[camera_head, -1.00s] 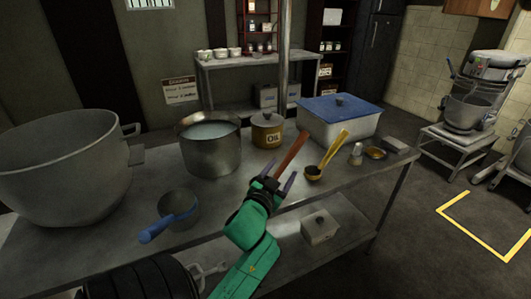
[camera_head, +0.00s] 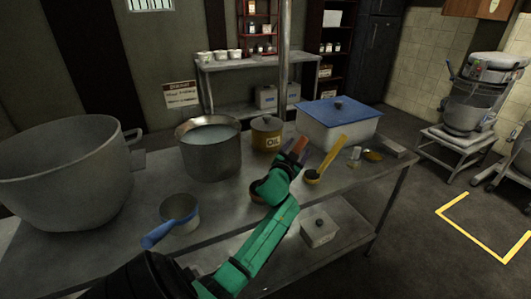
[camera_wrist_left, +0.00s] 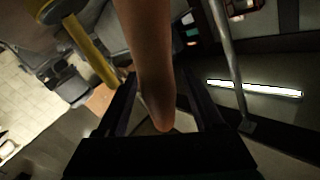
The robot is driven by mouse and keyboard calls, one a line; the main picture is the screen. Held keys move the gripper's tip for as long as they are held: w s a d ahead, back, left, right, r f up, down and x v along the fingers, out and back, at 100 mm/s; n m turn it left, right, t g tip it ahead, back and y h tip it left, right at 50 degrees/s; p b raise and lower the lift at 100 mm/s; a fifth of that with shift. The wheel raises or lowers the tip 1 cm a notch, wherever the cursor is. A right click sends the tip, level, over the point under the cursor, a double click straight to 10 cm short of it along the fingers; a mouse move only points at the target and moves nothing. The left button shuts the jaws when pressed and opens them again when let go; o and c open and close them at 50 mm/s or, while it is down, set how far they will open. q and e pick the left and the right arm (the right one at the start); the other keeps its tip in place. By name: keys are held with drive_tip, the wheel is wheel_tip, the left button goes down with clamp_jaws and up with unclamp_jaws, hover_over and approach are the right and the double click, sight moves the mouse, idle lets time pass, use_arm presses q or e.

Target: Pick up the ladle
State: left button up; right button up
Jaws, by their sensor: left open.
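A wooden-handled utensil lies on the steel table. Its red-brown handle (camera_head: 299,145) points away, and a round brown end (camera_head: 258,190) shows beside my wrist; the part between is hidden. My left gripper (camera_head: 296,152) is open around the handle. In the left wrist view the brown handle (camera_wrist_left: 150,60) runs between my open left fingers (camera_wrist_left: 160,85), not clamped. A ladle with a yellow handle (camera_head: 333,152) and a dark bowl (camera_head: 312,176) sits just right of the gripper, and its yellow handle (camera_wrist_left: 90,52) shows left in the wrist view. My right gripper is out of view.
A metal pot of pale liquid (camera_head: 208,150), an oil canister (camera_head: 267,133) and a blue-lidded box (camera_head: 338,122) stand behind the gripper. A blue-handled pan (camera_head: 178,213) and a large pot (camera_head: 65,180) are left. A shaker (camera_head: 355,155) and small dish (camera_head: 373,156) are right.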

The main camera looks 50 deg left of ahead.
use_arm(q)
clamp_jaws()
drive_tip(key=shift+r, duration=0.1)
